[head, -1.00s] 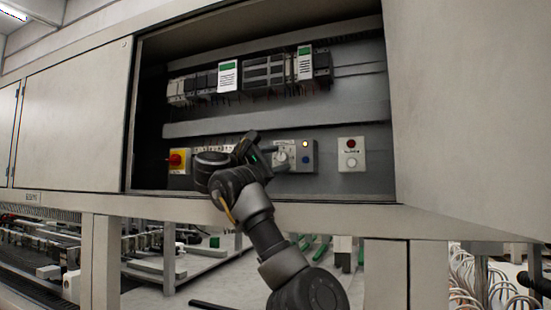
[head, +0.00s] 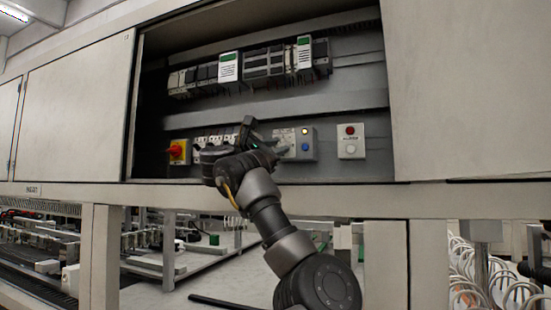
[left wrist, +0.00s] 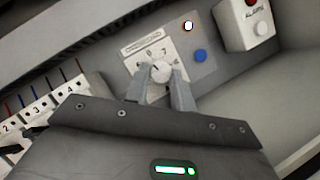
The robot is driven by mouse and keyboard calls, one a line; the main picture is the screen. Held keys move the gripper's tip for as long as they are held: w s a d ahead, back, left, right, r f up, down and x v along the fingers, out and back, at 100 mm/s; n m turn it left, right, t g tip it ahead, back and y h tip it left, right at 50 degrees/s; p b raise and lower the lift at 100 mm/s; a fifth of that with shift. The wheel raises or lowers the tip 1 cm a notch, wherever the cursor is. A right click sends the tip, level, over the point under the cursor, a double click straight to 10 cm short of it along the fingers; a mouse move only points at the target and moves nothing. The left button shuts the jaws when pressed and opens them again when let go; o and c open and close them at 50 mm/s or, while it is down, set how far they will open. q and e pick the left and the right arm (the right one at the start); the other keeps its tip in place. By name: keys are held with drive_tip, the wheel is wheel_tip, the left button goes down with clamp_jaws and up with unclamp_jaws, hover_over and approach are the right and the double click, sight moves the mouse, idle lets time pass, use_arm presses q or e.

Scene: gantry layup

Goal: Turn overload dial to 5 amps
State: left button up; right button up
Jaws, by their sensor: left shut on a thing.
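The overload dial (left wrist: 161,72) is a pale round knob on a white scale plate marked OVERLOAD (left wrist: 143,49) in the left wrist view. Its scale numbers are too small and blurred to read surely, and I cannot tell its setting. My left gripper (left wrist: 160,88) is shut on the dial, one finger on each side of it. In the head view, the left gripper (head: 272,147) reaches the grey overload box (head: 305,145) in the open cabinet, and my wrist partly hides the dial. My right gripper is not in view.
A blue button (left wrist: 199,56) and a lit lamp (left wrist: 188,26) sit beside the dial. An alarm box (head: 351,141) is to the right, a red and yellow switch (head: 179,152) to the left. The cabinet's lower ledge (head: 400,193) runs below my gripper.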

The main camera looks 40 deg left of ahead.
use_arm(q)
drive_tip(key=n+b, duration=0.1)
drive_tip(key=n+y+b, duration=0.1)
drive_tip(key=n, duration=0.1)
drive_tip(key=n+y, duration=0.1)
drive_tip(key=shift+d+f+t+b, duration=0.2)
drive_tip(key=shift+f+t+b, duration=0.1)
drive_tip(key=shift+t+b, duration=0.1)
drive_tip(key=shift+w+r+n+y+b, duration=0.1)
drive_tip(key=shift+n+y+b, duration=0.55)
drive_tip(key=shift+n+y, duration=0.9)
drive_tip(key=shift+n, duration=0.55)
drive_tip(key=o, duration=1)
